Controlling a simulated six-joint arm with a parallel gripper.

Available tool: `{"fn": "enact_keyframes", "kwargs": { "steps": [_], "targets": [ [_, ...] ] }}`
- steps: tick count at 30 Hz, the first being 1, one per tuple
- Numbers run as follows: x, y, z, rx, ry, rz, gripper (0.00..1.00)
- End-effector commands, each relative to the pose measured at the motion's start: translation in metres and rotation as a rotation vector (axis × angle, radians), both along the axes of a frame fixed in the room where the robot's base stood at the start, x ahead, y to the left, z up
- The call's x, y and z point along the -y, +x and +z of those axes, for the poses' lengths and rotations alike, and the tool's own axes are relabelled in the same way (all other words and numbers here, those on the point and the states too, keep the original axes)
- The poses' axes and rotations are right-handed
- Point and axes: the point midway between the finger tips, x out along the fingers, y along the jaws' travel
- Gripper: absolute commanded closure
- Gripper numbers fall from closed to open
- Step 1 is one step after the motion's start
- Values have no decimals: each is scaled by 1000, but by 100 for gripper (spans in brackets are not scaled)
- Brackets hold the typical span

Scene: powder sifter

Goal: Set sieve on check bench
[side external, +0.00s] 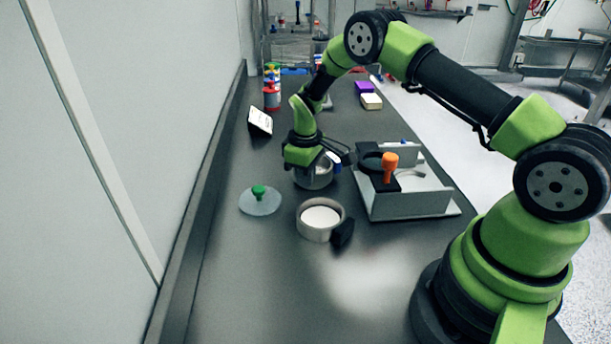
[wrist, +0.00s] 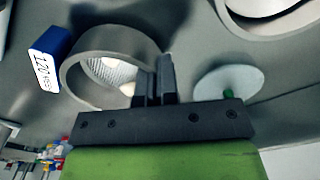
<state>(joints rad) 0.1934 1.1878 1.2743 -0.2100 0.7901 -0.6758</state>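The sieve is a grey metal ring (side external: 313,180) on the far side of the white-filled pan in the side view. In the wrist view the sieve (wrist: 75,80) shows pale mesh inside and a blue block labelled "120 mesh" (wrist: 45,62) at its left. My gripper (wrist: 155,80) has its fingers close together at the ring's right wall and appears shut on it. In the side view my gripper (side external: 327,157) is over the sieve and partly hides it. I cannot tell whether the sieve touches the dark bench (side external: 240,290).
A pan of white material (side external: 320,217) with a black handle stands nearer. A pale disc with green knob (side external: 259,201) lies left. A white fixture (side external: 410,208) with an orange knob (side external: 390,165) stands right. A small sign (side external: 260,121) and bottles (side external: 271,95) stand farther back. The front bench is clear.

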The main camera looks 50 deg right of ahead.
Motion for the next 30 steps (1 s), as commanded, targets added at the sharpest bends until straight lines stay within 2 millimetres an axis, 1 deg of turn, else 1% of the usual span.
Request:
{"fn": "enact_keyframes", "kwargs": {
  "steps": [6, 10, 11, 12, 13, 14, 23, 26, 29, 30],
  "targets": [
    [0, 0, 0, 2, 0, 0, 100],
    [0, 0, -3, 1, -1, 0, 100],
    [0, 0, -3, 1, -1, 0, 94],
    [0, 0, -3, 1, -1, 0, 85],
    [0, 0, -3, 1, -1, 0, 78],
    [0, 0, -3, 1, -1, 0, 73],
    [0, 0, -1, 1, -1, 0, 73],
    [0, 1, 9, 3, -1, 0, 73],
    [0, 1, 27, 6, -2, 0, 73],
    [0, 1, 36, 6, -2, 0, 73]
  ]
}}
